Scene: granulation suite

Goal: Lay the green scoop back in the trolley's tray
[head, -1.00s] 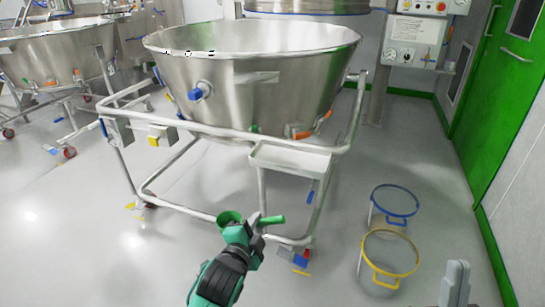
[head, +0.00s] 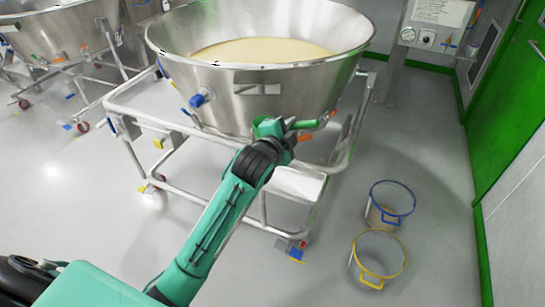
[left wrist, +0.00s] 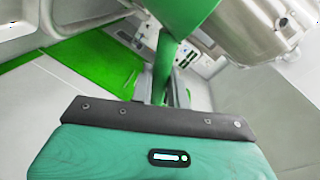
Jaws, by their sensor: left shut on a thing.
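My left gripper (head: 287,135) is shut on the green scoop (head: 304,124) and holds it in front of the steel bowl's lower side. The scoop's handle points right and part of its cup shows at the left of the gripper. The scoop also fills the top middle of the left wrist view (left wrist: 184,18), close to my fingers (left wrist: 165,88). The trolley's pale tray (head: 301,184) lies just below the gripper in the picture; my arm hides its left part. No contact between scoop and tray shows. My right gripper is not in view.
The big steel bowl (head: 268,92) holds pale material and sits on the tubular trolley frame (head: 205,136). A blue-rimmed bucket (head: 391,202) and a yellow-rimmed bucket (head: 378,260) stand on the floor at right. A green door (head: 505,110) is beyond.

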